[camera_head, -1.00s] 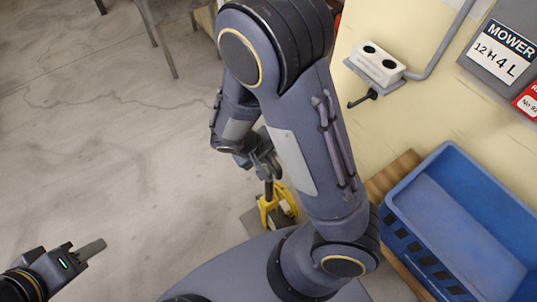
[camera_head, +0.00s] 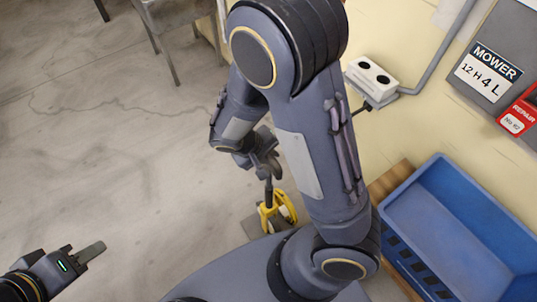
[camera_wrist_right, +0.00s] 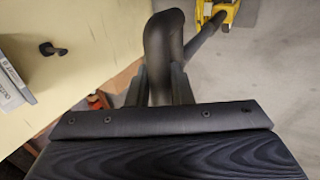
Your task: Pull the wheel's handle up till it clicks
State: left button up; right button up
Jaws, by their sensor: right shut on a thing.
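The wheel's yellow frame (camera_head: 287,208) stands low on the floor in the head view, partly hidden by my right arm. A dark handle (camera_head: 268,192) rises from it to my right gripper (camera_head: 264,168). In the right wrist view, the black curved handle grip (camera_wrist_right: 163,45) stands between the two fingers of my right gripper (camera_wrist_right: 158,85), which is shut on it. A rod runs from there to the yellow part (camera_wrist_right: 222,12) at the top. My left gripper (camera_head: 88,254) is low at the left, away from the wheel; its finger gap cannot be made out.
A blue crate (camera_head: 455,225) stands at the right on a wooden surface (camera_head: 392,180). A metal-legged stool or table (camera_head: 170,15) stands at the back. The floor at left is clear.

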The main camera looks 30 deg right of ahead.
jog(key=shift+r+p, duration=2.8)
jog(key=shift+r, duration=0.9)
jog(key=o, duration=0.9)
jog(key=shift+o, duration=0.2)
jog(key=p+v, duration=0.6)
jog(key=v, duration=0.3)
